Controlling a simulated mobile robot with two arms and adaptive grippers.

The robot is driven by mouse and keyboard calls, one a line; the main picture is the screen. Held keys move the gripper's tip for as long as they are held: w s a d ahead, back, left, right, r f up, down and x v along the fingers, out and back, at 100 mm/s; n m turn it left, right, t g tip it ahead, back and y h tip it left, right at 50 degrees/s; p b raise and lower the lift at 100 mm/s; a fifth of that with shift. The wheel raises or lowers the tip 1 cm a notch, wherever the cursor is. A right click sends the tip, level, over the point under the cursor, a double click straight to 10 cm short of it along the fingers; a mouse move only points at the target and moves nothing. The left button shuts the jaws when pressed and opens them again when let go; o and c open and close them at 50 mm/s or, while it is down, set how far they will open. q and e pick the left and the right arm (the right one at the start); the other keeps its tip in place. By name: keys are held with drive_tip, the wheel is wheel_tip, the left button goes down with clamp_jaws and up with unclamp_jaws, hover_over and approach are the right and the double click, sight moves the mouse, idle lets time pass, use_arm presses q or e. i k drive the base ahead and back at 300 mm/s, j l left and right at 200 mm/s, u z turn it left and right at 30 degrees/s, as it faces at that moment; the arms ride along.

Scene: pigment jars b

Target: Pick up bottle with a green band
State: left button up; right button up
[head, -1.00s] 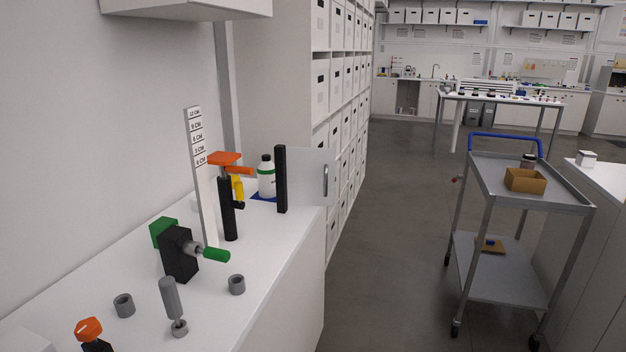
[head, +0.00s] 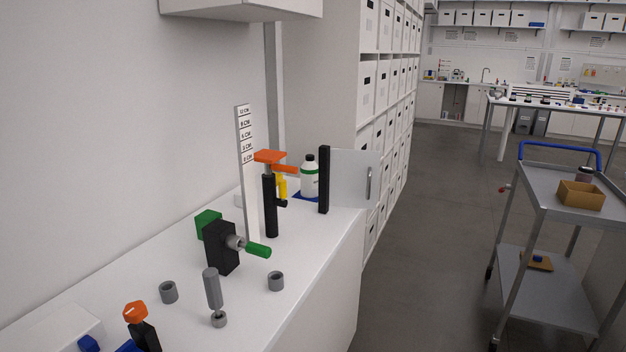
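A white bottle with a green band and a black cap (head: 309,178) stands upright on the far end of the white counter (head: 318,245). A blue mat (head: 304,196) shows under or beside its base. A black post with a pale panel (head: 324,180) stands just to its right. A black stand with an orange top and a yellow part (head: 270,200) stands in front of it to the left. Neither of my grippers shows in the head view.
A height scale board (head: 246,170) and a black and green clamp device (head: 222,246) stand on the counter, with grey cylinders (head: 276,281) nearer. A grey cart (head: 560,200) with a cardboard box (head: 580,194) stands at right. The floor between counter and cart is clear.

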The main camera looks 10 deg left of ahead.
sight(309, 170)
drive_tip(key=k, duration=0.4)
drive_tip(key=i+l+z, duration=0.7)
drive_tip(key=i+z, duration=0.35)
drive_tip(key=i+l+u, duration=0.1)
drive_tip(key=i, duration=0.4)
drive_tip(key=i+l, duration=0.1)
drive_tip(key=i, duration=0.4)
drive_tip(key=i+l+u, duration=0.15)
drive_tip(key=i, duration=0.35)
